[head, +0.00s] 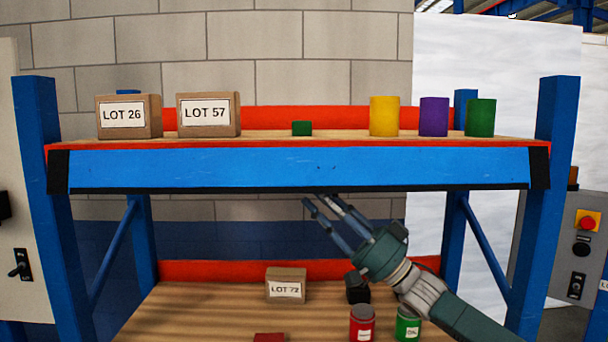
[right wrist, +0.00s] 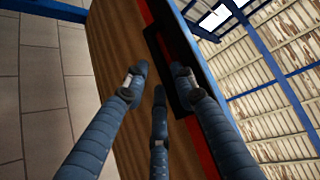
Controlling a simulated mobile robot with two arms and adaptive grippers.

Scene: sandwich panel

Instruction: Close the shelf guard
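The shelf guard (head: 300,168) is a long blue panel with black end pieces and a dark lower edge. In the head view it hangs across the front of the upper shelf, below the red shelf edge. My right gripper (head: 322,203) is just under the guard's lower edge, near its middle, with its fingers pointing up and left. The fingers are spread and hold nothing. In the right wrist view the open fingers (right wrist: 158,76) show before wood, a red strip and a dark bar (right wrist: 172,60). I cannot tell whether they touch the guard. My left gripper is not in view.
The upper shelf holds a LOT 26 box (head: 129,117), a LOT 57 box (head: 208,115), a small green block (head: 302,129) and yellow (head: 384,117), purple (head: 433,117) and green (head: 480,118) cylinders. Below are a LOT 72 box (head: 286,285) and jars (head: 362,324). Blue posts (head: 545,200) flank the rack.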

